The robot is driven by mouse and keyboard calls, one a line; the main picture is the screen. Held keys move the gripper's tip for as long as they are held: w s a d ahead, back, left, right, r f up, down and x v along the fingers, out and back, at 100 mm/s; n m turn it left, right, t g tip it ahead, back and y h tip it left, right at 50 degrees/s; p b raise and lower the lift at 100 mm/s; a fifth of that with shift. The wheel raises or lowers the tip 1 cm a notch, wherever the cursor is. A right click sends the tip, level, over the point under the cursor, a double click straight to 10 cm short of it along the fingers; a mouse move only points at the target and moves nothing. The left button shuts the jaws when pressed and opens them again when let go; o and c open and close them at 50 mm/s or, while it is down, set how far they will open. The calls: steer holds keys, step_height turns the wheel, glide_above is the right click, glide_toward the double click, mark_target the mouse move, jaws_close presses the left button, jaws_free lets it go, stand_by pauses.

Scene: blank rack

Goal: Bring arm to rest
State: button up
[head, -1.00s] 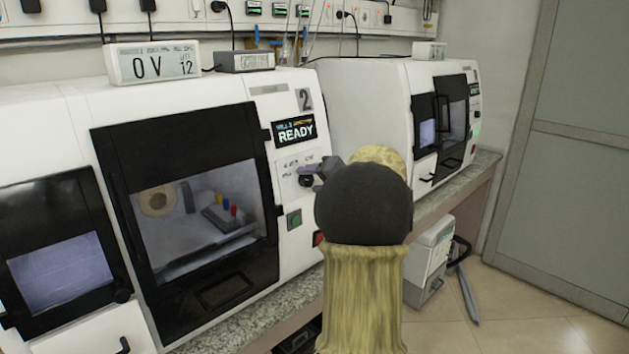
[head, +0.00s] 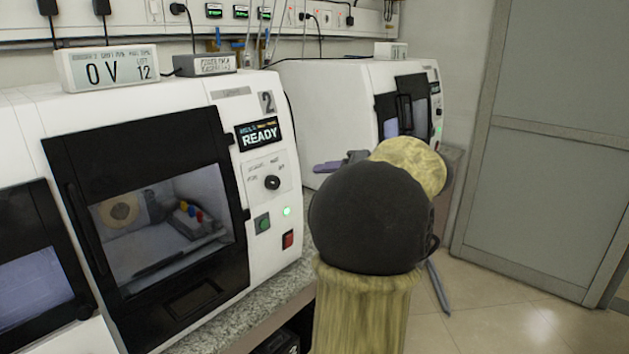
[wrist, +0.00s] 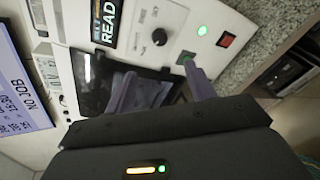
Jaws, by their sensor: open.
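My arm, with a dark round joint and a yellowish link, stands right of the white machine marked 2 (head: 262,193). My gripper (head: 338,165) is partly hidden behind it; one purple finger points left, apart from the machine's front. The wrist view shows my gripper (wrist: 160,88) with two purple fingers spread apart and nothing between them. Machine 2's panel has a READY display (head: 258,134), a black knob (head: 272,182), a lit green lamp (head: 286,211), a green button (head: 263,223) and a red button (head: 288,240).
A second white machine (head: 325,90) stands behind my arm on the speckled counter (head: 255,315). Machine 2's dark-framed window (head: 150,215) is shut, with coloured pieces inside. A grey door (head: 550,150) and open floor (head: 520,320) lie to the right.

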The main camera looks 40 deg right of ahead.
steer(key=shift+s+d+r, duration=0.1)
steer(key=shift+s+r, duration=0.1)
steer(key=shift+s, duration=0.5)
